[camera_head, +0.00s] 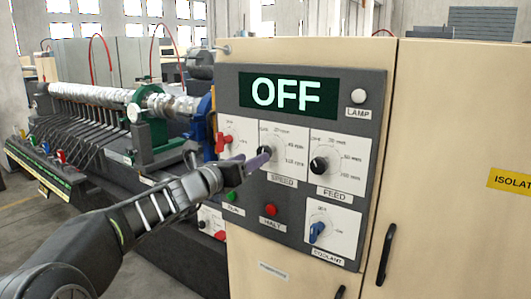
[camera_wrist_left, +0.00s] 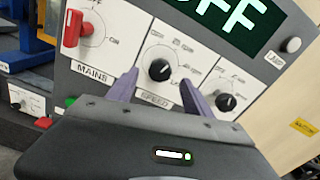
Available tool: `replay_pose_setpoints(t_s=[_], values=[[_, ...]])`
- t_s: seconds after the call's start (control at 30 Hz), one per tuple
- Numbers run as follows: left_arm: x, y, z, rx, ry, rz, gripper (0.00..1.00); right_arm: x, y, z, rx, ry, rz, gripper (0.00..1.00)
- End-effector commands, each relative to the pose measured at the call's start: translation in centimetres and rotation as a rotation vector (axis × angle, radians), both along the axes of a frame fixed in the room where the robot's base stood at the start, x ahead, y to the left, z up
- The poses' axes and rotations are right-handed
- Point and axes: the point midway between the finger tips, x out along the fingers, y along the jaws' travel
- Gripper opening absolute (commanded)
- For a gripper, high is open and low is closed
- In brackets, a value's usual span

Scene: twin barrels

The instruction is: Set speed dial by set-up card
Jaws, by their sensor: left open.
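The speed dial (camera_head: 264,153) is a black knob on a white plate with a printed scale, marked SPEED. In the left wrist view the speed dial (camera_wrist_left: 160,69) shows between and just beyond the two fingertips. My left gripper (camera_head: 260,160) reaches in from the left at the dial, its purple fingers partly covering it. In the left wrist view my left gripper (camera_wrist_left: 160,80) is open, with one finger on each side of the knob. I cannot tell whether they touch it. The display (camera_head: 289,93) reads OFF. I cannot make out a set-up card. My right gripper is not in view.
A red mains switch (camera_head: 223,142) is left of the dial, and a black feed dial (camera_head: 319,165) is right. Below are a green button (camera_head: 232,196), a red halt button (camera_head: 271,210) and a blue coolant switch (camera_head: 317,232). A lamp (camera_head: 360,97) is upper right.

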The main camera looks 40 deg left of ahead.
Motion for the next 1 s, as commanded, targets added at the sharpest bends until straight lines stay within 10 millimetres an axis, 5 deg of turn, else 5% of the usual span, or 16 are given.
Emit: replay_pose_setpoints(t_s=[0.5, 0.87, 1.0], values=[[6.8, 0.1, 0.1, 0.001, 0.002, -0.001, 0.59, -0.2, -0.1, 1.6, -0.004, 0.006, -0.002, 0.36], [7.4, 0.1, 0.0, 0.0, 0.001, -0.001, 0.59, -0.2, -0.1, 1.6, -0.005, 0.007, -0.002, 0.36], [7.4, 0.1, 0.0, 0.0, 0.001, -0.001, 0.48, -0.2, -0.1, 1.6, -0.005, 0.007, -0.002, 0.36]])
